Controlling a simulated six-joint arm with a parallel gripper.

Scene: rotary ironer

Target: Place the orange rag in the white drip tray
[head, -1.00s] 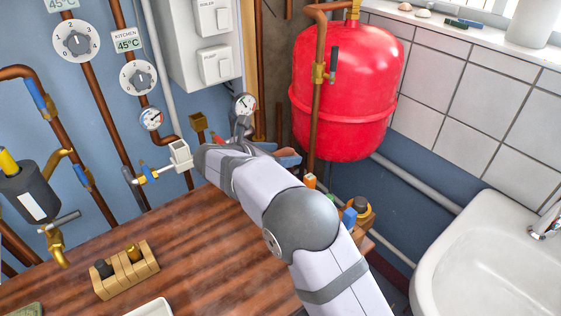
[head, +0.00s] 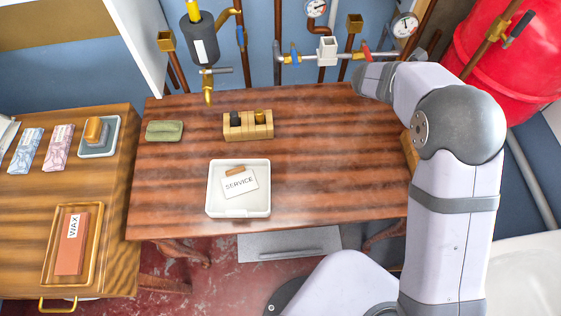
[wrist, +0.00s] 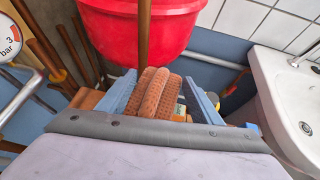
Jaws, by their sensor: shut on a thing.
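The orange rag (wrist: 157,95) is a folded, textured cloth between the blue fingers of my gripper (wrist: 160,98) in the wrist view. The fingers are shut on it, and it is held in front of the red tank. In the head view my arm's own links hide the gripper and rag at the right. The white drip tray (head: 217,207) is a shallow square tray on the front middle of the dark wooden table. A white card marked SERVICE (head: 240,184) with a small brown piece at its top edge lies in it.
On the table (head: 330,155) are a green pad (head: 164,131) and a wooden block with knobs (head: 248,131). Its right-centre is clear. Pipes and a brass tap (head: 207,95) stand behind. A side table (head: 30,205) is at left, a white sink (wrist: 285,85) at right.

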